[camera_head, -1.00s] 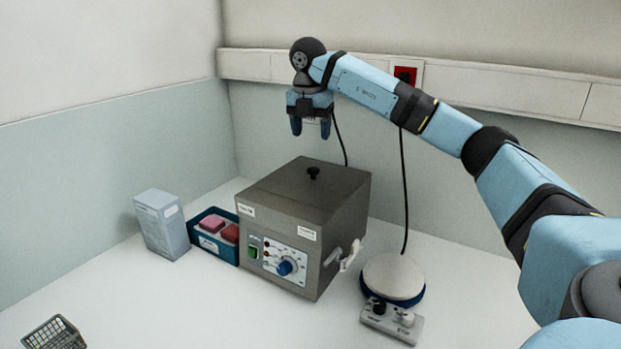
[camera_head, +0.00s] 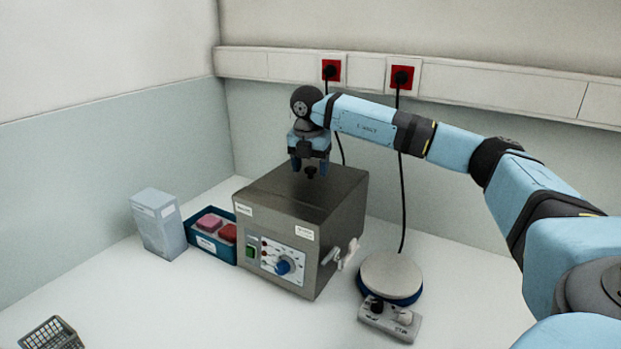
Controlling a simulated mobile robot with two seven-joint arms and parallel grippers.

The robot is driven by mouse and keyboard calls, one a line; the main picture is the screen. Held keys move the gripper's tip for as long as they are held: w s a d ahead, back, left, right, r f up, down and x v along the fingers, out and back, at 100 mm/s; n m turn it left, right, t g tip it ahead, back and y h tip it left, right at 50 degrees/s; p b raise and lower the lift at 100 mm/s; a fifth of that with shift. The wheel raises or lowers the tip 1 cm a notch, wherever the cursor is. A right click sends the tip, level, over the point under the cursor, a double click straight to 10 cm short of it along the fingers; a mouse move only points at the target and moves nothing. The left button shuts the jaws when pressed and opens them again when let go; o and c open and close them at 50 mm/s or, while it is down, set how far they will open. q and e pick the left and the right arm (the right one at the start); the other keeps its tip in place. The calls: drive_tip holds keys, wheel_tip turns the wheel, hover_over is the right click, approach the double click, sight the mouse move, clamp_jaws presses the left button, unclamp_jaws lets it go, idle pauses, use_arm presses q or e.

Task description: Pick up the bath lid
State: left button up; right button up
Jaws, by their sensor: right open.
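The bath lid (camera_head: 279,192) is the flat grey metal top of the box-shaped water bath (camera_head: 335,238), with a small black knob (camera_head: 311,172) in its middle. The lid lies closed on the bath. My right gripper (camera_head: 309,168) points straight down over the lid, with its two dark blue fingers apart, one on each side of the knob in this view. I cannot tell whether the fingers touch the knob. My left gripper is not in view.
A round hotplate (camera_head: 391,275) stands right of the bath, near its white side tap (camera_head: 345,256). A blue tray (camera_head: 228,249) with pink and red items and a pale carton (camera_head: 158,224) stand left.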

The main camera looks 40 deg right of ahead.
sight(310, 168)
drive_tip(key=c, duration=1)
drive_tip(key=shift+o, duration=0.2)
wheel_tip(310, 168, up, 12)
drive_tip(key=p, duration=0.1)
drive_tip(key=shift+p, duration=0.3)
